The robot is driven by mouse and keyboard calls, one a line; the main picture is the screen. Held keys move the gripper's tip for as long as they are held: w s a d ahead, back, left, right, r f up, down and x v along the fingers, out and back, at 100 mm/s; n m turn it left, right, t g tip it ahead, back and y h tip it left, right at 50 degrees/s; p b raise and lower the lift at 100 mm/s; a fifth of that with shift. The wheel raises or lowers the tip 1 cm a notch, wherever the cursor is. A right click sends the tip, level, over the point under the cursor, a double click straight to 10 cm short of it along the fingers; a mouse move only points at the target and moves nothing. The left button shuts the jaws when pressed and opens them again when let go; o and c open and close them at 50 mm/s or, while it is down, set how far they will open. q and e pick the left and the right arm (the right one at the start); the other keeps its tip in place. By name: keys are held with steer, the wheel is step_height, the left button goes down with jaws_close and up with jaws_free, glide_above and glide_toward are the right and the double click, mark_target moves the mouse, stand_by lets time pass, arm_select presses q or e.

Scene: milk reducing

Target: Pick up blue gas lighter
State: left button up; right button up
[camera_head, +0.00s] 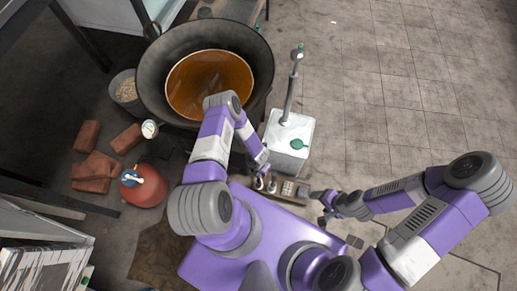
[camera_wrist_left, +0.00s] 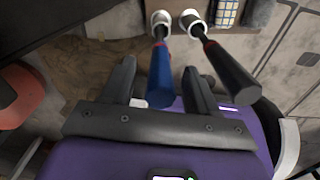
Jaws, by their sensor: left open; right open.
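The blue gas lighter (camera_wrist_left: 160,75) has a long blue handle and a dark shaft, with its far end at a small light holder. In the left wrist view it appears between the two fingers of my left gripper (camera_wrist_left: 158,66), with gaps on both sides. The fingers are open; its exact depth between them is unclear. A similar black-handled lighter (camera_wrist_left: 230,66) stands to its right, outside the fingers. In the head view my left gripper (camera_head: 262,166) is above small holders (camera_head: 259,183); the lighter is not clear there. My right gripper (camera_head: 318,207) is open and empty, right of them.
A large dark wok (camera_head: 150,75) with orange-brown liquid (camera_head: 210,85) stands ahead. A white canister (camera_head: 290,135) with a pump stands right of my left gripper. Bricks (camera_head: 95,170) and a red round container (camera_head: 143,187) lie left. The tiled floor at right is mostly clear.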

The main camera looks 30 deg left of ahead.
arm_select(q)
steer(key=shift+f, duration=0.3)
jaws_close()
